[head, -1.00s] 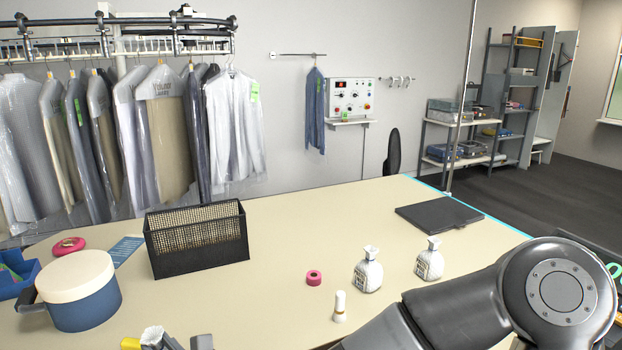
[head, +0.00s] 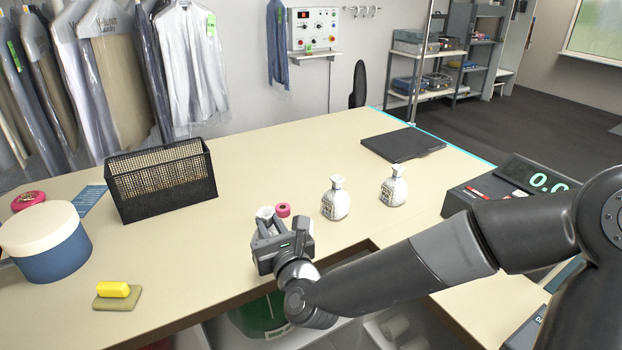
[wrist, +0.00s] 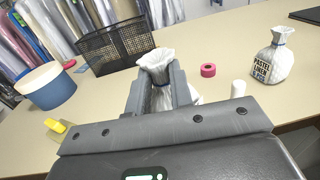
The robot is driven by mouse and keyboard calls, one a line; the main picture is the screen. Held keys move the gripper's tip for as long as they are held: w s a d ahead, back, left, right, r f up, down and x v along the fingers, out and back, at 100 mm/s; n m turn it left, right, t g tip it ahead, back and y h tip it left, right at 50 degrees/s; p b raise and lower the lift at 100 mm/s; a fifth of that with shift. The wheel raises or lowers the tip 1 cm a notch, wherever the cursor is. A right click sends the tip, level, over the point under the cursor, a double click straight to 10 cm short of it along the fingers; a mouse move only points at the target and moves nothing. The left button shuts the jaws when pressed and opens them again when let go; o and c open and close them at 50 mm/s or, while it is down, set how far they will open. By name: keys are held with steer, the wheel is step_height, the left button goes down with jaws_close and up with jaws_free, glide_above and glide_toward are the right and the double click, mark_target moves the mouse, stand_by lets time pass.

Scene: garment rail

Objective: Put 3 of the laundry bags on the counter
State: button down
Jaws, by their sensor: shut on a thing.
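Two white laundry bags with tied necks and dark print stand upright on the beige counter (head: 270,180), one nearer the middle (head: 335,199) and one further right (head: 393,187). My gripper (head: 268,222) is over the counter's front part, left of both. It is shut on a third white bag (wrist: 157,66), whose gathered top shows between the fingers in the wrist view. The fingers hide most of its body, and I cannot tell if its bottom touches the counter. One standing bag (wrist: 273,60) also shows at the wrist view's right.
A pink tape roll (head: 283,209) lies just behind my gripper. A white bottle (wrist: 238,89) is close on its right. A dark flat pad (head: 403,144) and a register (head: 500,190) are right.

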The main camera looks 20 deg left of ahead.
step_height(320, 180, up, 6)
steer(key=shift+f, duration=0.1)
steer(key=w+d+r+m+t+h, duration=0.1)
steer(key=w+d+m+h, duration=0.15)
steer(key=w+d, duration=0.75)
steer(key=w+d+r+m+t+h, duration=0.15)
steer(key=w+d+h, duration=0.35)
steer(key=d, duration=0.9)
steer(key=w+d+m+t+h, duration=0.2)
steer(key=w+d+m, duration=0.1)
steer(key=w+d, duration=0.75)
steer(key=s+d+f+m+g+h, duration=0.1)
steer(key=s+d+m+h, duration=0.15)
steer(key=d, duration=1.25)
steer(key=s+d+f+m+h, duration=0.1)
steer(key=s+d+h, duration=0.25)
steer(key=d, duration=1.15)
steer(key=s+d+f+m+g+h, duration=0.1)
steer(key=s+d+m+h, duration=0.15)
steer(key=d, duration=1.25)
step_height(320, 180, down, 11)
steer(key=w, duration=0.1)
steer(key=shift+f+n, duration=0.2)
steer(key=shift+n, duration=0.1)
